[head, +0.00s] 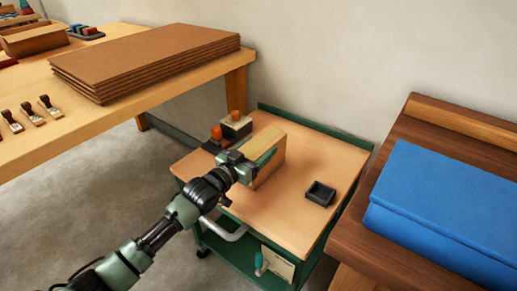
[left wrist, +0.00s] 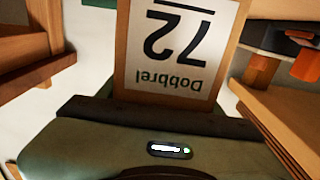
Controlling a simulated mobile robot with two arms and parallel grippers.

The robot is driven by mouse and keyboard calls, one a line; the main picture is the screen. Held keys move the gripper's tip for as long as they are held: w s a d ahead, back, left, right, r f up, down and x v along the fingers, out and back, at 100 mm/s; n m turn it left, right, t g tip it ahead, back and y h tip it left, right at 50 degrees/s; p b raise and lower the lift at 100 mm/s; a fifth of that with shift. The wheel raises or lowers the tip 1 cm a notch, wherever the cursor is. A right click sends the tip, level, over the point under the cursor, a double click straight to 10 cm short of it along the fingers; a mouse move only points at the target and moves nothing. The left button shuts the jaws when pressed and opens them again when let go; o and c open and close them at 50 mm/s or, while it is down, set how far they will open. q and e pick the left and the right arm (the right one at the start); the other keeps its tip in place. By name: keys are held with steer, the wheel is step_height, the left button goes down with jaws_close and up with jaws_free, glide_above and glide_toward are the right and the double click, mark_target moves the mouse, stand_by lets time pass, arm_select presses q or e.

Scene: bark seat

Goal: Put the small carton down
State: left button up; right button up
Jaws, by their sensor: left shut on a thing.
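The small carton (head: 269,148) is a tan box, held upright at the back left of the cart top (head: 300,222). My left gripper (head: 257,161) is shut on it from the front left. I cannot tell whether its underside touches the cart top. In the left wrist view the carton (left wrist: 176,45) fills the upper middle, with a white label reading "Dobbrel 72" upside down. The gripper body hides the carton's lower part there. My right gripper is not in view.
Tape dispensers with orange parts (head: 236,124) stand close behind and left of the carton. A small black tray (head: 320,193) sits to its right. The cart has a raised green back edge (head: 318,126). A table with cardboard sheets (head: 150,60) and a bench with a blue pad (head: 445,205) flank it.

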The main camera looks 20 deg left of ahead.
mark_target(249, 156)
arm_select(q)
steer(key=o, duration=1.7)
steer(key=shift+f, duration=0.1)
steer(key=shift+s+r, duration=0.1)
steer(key=shift+r, duration=0.1)
steer(key=p+v, duration=0.1)
steer(key=v, duration=0.3)
steer(key=shift+s+f, duration=0.1)
steer(key=shift+s, duration=0.05)
steer(key=p+v, duration=0.1)
steer(key=v, duration=0.6)
steer(key=shift+s+a, duration=0.15)
steer(key=shift+s, duration=0.1)
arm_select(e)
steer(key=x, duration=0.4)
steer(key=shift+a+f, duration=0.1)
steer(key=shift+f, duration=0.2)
